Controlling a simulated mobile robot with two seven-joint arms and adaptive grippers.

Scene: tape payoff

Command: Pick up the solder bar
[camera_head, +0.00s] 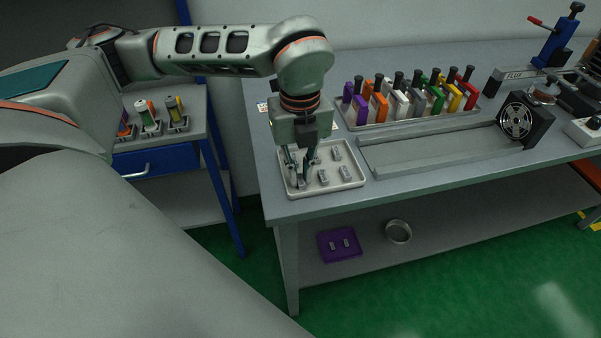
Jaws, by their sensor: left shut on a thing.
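Several small grey bars, which look like the solder bars, stand in a pale tray (355,183) at the front left corner of the workbench. Bars showing clear of the gripper include one solder bar (345,172) on the right and another solder bar (323,177) near the middle. My left gripper (299,176) points down into the left side of the tray, its fingers shut on a solder bar. The held bar is mostly hidden by the fingers. My right gripper is not in view.
A rack of coloured blocks (415,118) stands behind and right of the tray. A long grey fixture (430,152) with a round reel (516,121) lies to the right. A side table (190,150) with several small items stands at left. The lower shelf holds a purple tray (339,256).

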